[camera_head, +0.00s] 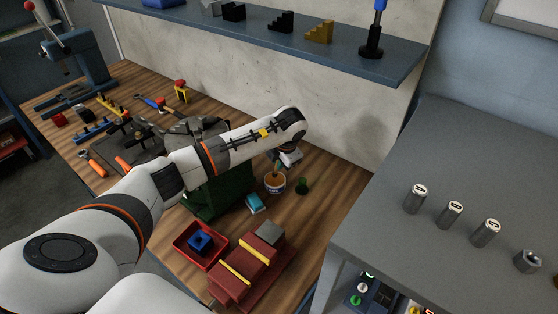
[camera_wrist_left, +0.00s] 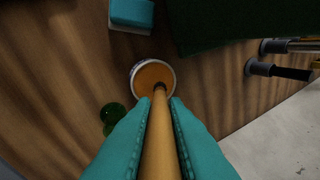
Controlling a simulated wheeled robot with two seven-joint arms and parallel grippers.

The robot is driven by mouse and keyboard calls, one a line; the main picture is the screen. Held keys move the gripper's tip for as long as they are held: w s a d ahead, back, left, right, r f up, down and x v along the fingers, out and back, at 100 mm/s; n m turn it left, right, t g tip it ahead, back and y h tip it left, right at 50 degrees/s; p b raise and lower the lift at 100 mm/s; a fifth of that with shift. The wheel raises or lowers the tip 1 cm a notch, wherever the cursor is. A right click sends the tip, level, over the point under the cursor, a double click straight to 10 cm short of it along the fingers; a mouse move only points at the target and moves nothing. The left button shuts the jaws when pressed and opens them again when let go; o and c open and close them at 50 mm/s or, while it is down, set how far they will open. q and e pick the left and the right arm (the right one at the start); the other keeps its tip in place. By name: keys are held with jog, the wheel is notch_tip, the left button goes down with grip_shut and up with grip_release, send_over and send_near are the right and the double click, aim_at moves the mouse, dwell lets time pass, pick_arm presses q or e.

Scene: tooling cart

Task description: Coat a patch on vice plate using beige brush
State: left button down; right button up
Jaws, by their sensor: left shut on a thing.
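My left gripper (camera_head: 282,162) is above a small white pot of orange-brown paint (camera_head: 275,185). In the left wrist view its teal fingers (camera_wrist_left: 160,108) are shut on the beige brush (camera_wrist_left: 160,142). The brush points down at the paint pot (camera_wrist_left: 153,76), and its dark tip overlaps the paint; how deep it reaches is hard to tell. A red vice (camera_head: 243,270) with yellow strips and a grey plate (camera_head: 270,233) stands at the front of the wooden bench. My right gripper is not in view.
A teal block (camera_head: 254,203) lies left of the pot, and a small green object (camera_head: 302,186) stands right of it. A red tray (camera_head: 190,250) holds a blue part. A shelf (camera_head: 340,62) hangs behind; a grey cabinet top (camera_head: 480,180) is at the right.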

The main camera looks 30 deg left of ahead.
pick_arm(q)
jog(key=shift+f+b, duration=0.6)
jog(key=shift+f, duration=0.1)
dwell(0.6)
jog(key=shift+s+f, duration=0.1)
dwell(1.4)
notch_tip(320, 180, up, 2)
jog(key=shift+p, duration=0.4)
jog(key=shift+r+p, duration=1.35)
jog(key=shift+r, duration=1.25)
